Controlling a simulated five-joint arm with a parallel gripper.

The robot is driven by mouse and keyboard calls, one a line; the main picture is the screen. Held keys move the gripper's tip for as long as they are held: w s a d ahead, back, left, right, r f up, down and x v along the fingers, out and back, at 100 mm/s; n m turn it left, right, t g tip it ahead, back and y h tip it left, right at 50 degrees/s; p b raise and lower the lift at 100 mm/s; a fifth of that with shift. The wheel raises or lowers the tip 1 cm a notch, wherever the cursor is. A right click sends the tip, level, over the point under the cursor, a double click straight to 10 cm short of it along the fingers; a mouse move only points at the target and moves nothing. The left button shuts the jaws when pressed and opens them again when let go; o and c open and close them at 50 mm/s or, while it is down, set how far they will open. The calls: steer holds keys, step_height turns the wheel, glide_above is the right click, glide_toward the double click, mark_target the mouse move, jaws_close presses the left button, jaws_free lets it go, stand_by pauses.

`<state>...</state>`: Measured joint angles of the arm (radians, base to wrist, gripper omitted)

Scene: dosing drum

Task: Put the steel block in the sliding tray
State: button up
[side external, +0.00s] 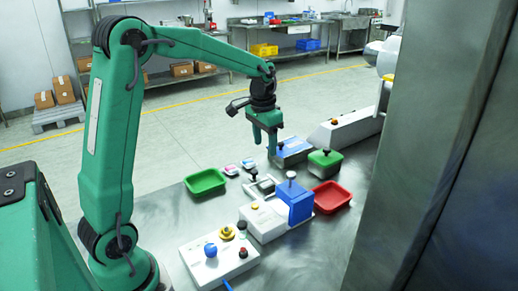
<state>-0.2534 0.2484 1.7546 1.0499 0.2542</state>
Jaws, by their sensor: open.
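My gripper (266,146) hangs fingers down from the green arm above the far part of the steel table. It is open, and I see nothing between its fingers. A small grey metal piece with a dark knob (262,186) lies below it, nearer the camera; it may be the steel block or part of a fixture, I cannot tell. A blue and grey box with a dark knob (293,152) stands just right of my fingers. I cannot tell which part is the sliding tray.
A green tray (205,182) lies left and a red tray (331,196) right. A blue block with a pale knob (296,203), a green-topped box (325,163) and a control box with buttons (219,258) stand on the table (165,214). A metal panel (425,140) fills the right.

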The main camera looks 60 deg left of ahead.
steer(key=s+d+r+t, duration=0.2)
steer(key=s+d, duration=0.3)
steer(key=s, duration=0.5)
steer(key=s+d+r+t, duration=0.2)
steer(key=s+d, duration=0.4)
steer(key=s, duration=0.5)
steer(key=shift+d+r+t, duration=0.15)
steer(key=shift+r+t, duration=0.15)
steer(key=shift+r, duration=0.35)
steer(key=shift+c, duration=0.7)
steer(key=shift+r, duration=0.1)
